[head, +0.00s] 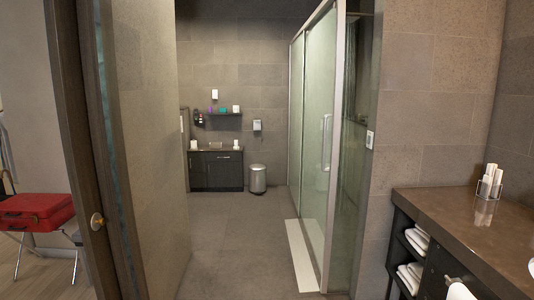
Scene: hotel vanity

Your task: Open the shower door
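The shower door (314,130) is a tall pale-green glass panel in a silver metal frame, to the right of the middle in the head view. A vertical bar handle (326,140) is on it, near its right edge. The door looks shut, but I see it at a steep angle and cannot be sure. A white sill strip (299,257) lies on the floor along the foot of the shower. Neither of my grippers shows in the head view.
Clear tiled floor (235,245) leads through the doorway to the shower. A dark door edge (88,150) stands at left, and a vanity counter (470,225) at right. A bin (257,180) and dark cabinet (216,171) stand at the back. A red suitcase (38,211) is far left.

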